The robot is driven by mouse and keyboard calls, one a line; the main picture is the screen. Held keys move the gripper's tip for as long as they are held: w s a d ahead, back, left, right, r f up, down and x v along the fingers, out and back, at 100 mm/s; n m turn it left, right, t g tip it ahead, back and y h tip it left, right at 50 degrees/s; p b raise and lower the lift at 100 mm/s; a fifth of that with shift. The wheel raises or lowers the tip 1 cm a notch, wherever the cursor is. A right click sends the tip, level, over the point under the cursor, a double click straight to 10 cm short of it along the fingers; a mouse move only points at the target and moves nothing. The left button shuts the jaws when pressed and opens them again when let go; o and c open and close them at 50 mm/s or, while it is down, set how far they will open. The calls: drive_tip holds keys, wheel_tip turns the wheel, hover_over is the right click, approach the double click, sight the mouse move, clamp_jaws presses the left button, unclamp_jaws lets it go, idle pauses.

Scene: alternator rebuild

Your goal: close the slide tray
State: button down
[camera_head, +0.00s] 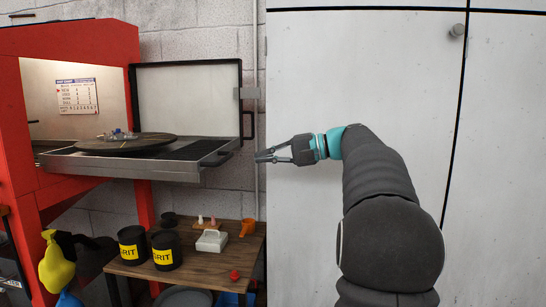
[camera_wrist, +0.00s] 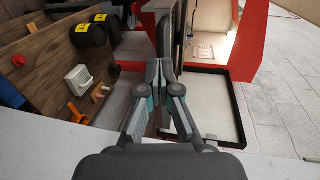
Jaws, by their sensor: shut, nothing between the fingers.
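The slide tray (camera_head: 120,167) is a grey metal tray that sticks out to the right from the red cabinet (camera_head: 85,45). A round dark turntable (camera_head: 125,144) with small parts on it sits on the tray. A dark handle (camera_head: 219,158) is at the tray's right end. My gripper (camera_head: 260,156) is shut and empty, to the right of this end at about handle height, with a gap between them in the picture. In the wrist view my gripper (camera_wrist: 165,68) points toward the tray (camera_wrist: 178,28), whose end is partly hidden behind the fingers.
The cabinet's black-framed door (camera_head: 188,90) stands open behind the tray. Below is a wooden bench (camera_head: 205,266) with two black grit tubs (camera_head: 132,245), a white box (camera_head: 211,240) and an orange cup (camera_head: 248,228). A pale wall panel (camera_head: 330,60) is behind my arm.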

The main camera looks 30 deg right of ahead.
sight(221, 164)
drive_tip(key=x, duration=0.9)
drive_tip(key=shift+a, duration=0.1)
